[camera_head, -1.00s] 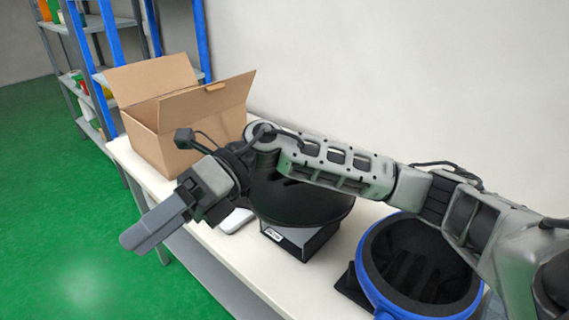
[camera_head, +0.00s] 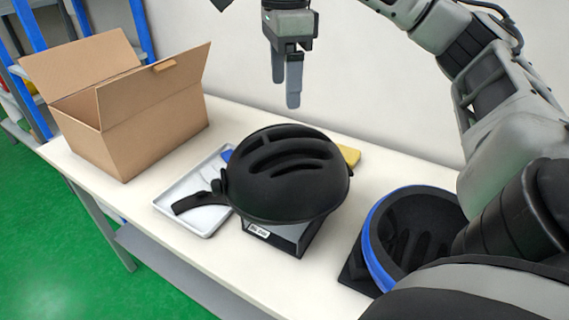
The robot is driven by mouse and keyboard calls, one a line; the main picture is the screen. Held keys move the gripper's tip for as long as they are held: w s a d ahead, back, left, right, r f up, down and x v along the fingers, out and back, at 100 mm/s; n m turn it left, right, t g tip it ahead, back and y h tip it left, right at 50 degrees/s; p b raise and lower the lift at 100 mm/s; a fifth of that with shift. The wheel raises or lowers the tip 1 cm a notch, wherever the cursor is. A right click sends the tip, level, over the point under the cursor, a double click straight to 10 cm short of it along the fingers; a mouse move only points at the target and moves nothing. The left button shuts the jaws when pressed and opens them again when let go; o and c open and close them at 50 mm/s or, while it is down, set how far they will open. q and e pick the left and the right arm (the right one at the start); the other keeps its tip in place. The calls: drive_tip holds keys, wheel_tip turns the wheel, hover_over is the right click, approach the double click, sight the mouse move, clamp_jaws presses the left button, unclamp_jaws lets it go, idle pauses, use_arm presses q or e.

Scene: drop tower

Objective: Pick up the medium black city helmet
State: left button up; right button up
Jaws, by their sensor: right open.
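The black helmet (camera_head: 284,178) has long vent slots and sits dome up on a dark box-like stand (camera_head: 290,238) with a small white label, in the middle of the table. Its strap hangs out to the left over a white tray. My right gripper (camera_head: 286,92) is above and behind the helmet, fingers pointing down, with a gap between them and nothing held. It is clear of the helmet. My left gripper is not in view.
An open cardboard box (camera_head: 145,118) stands at the table's left end. A white tray (camera_head: 192,218) lies left of the helmet. A blue-rimmed helmet (camera_head: 378,240) lies open side up at right, partly hidden by my arm. A yellow item (camera_head: 350,155) is behind the black helmet.

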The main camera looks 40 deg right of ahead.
drive_tip(key=b, duration=0.2)
hover_over(286, 128)
drive_tip(key=s+a, duration=0.1)
drive_tip(key=a, duration=0.1)
drive_tip(key=f, duration=0.4)
drive_tip(key=shift+s+d+f, duration=0.15)
drive_tip(key=shift+d+f, duration=0.05)
drive_tip(key=shift+f, duration=0.1)
drive_tip(key=shift+s+f+p, duration=0.1)
drive_tip(key=shift+f+p, duration=0.25)
drive_tip(key=shift+f, duration=2.2)
drive_tip(key=c, duration=1.3)
drive_tip(key=shift+r, duration=0.15)
